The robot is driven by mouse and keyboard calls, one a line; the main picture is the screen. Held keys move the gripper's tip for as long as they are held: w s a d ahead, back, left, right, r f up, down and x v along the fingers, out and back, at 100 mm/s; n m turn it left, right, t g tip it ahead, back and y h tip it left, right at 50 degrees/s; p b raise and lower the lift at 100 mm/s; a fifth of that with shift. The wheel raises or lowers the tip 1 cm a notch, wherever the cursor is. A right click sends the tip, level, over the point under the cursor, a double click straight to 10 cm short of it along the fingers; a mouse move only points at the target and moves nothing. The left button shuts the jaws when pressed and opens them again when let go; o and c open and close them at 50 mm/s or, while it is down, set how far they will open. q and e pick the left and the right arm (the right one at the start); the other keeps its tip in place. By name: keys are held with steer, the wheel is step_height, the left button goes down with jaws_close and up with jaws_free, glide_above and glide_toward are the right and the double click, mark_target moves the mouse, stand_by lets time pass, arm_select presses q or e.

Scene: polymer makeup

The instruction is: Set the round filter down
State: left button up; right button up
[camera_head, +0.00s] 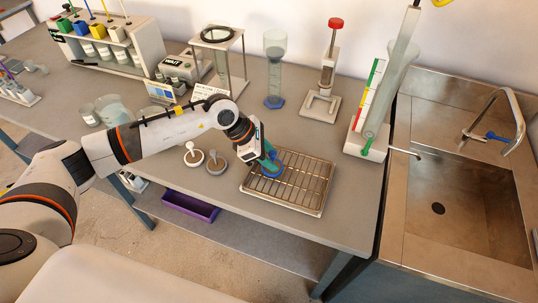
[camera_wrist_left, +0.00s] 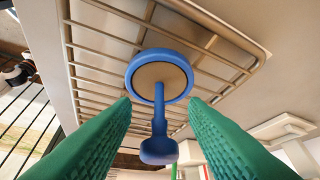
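The round filter is a blue ring with a tan disc and a blue handle ending in a knob. It shows in the left wrist view (camera_wrist_left: 160,77) and, partly hidden by the fingers, in the head view (camera_head: 273,172). It appears to rest on the wire rack tray (camera_head: 318,190), near its left back part. My left gripper (camera_head: 266,159) is directly over it, with green fingers pointing down. In the left wrist view the fingers (camera_wrist_left: 160,103) stand apart on either side of the handle, with a visible gap on each side. My right gripper is not in view.
Two small knobbed discs, white (camera_head: 193,155) and grey (camera_head: 215,162), lie left of the tray. A metal sink (camera_head: 465,190) is at the right. A stand with a tall tube (camera_head: 365,146), a red-topped press (camera_head: 322,105) and a glass cylinder (camera_head: 274,70) stand behind.

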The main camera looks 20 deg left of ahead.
arm_select(q)
steer(key=shift+r, duration=0.1)
steer(key=shift+a+r, duration=0.1)
steer(key=shift+r, duration=0.1)
steer(key=b+v, duration=0.1)
steer(key=v, duration=1)
steer(key=shift+s+r, duration=0.15)
steer(key=shift+r, duration=0.15)
